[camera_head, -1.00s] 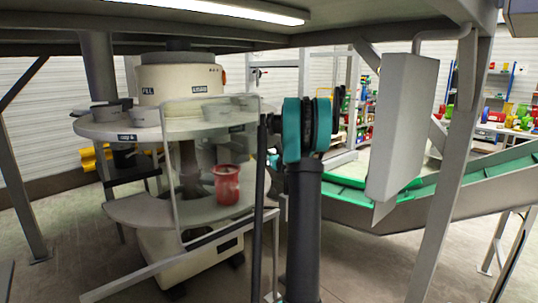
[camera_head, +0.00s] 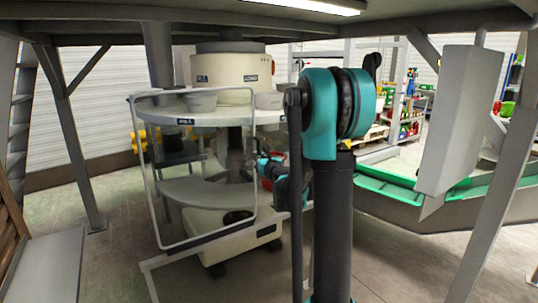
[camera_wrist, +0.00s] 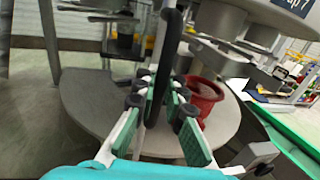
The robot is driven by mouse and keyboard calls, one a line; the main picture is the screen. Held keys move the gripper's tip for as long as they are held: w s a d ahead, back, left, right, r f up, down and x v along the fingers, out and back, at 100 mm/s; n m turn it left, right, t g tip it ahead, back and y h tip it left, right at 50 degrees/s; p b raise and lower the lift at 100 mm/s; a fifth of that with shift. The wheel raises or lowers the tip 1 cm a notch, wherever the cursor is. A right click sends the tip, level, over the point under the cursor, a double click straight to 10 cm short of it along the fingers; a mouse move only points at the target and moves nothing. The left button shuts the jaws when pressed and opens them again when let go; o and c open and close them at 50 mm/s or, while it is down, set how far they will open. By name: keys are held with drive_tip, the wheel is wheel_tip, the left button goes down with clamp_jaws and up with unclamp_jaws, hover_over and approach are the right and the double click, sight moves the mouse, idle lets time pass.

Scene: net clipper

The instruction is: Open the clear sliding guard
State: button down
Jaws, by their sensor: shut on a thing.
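The clear sliding guard (camera_head: 146,170) is a see-through panel in a thin grey frame, upright at the front left of the round machine in the head view. My gripper (camera_wrist: 165,95) shows in the wrist view with its green-padded fingers closed around a dark upright bar (camera_wrist: 160,65), which looks like the guard's handle. In the head view my gripper (camera_head: 285,185) is at the guard's right side, partly hidden by my arm. A red pot (camera_wrist: 207,100) stands on the lower round shelf, just right of the fingers, uncovered by the panel in the head view.
The machine has an upper round table (camera_head: 230,116) with grey cups and a lower shelf (camera_head: 190,190). A green conveyor (camera_head: 390,192) and a grey chute (camera_head: 460,120) are at the right. Floor at the left is open.

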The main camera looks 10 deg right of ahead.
drive_tip(key=shift+s+a, duration=0.35)
drive_tip(key=shift+a, duration=0.5)
drive_tip(key=c, duration=1.9)
unclamp_jaws()
drive_tip(key=shift+o, duration=0.2)
drive_tip(key=s+d, duration=0.1)
drive_tip(key=s, duration=1.1)
drive_tip(key=shift+d, duration=0.4)
drive_tip(key=shift+w, duration=0.1)
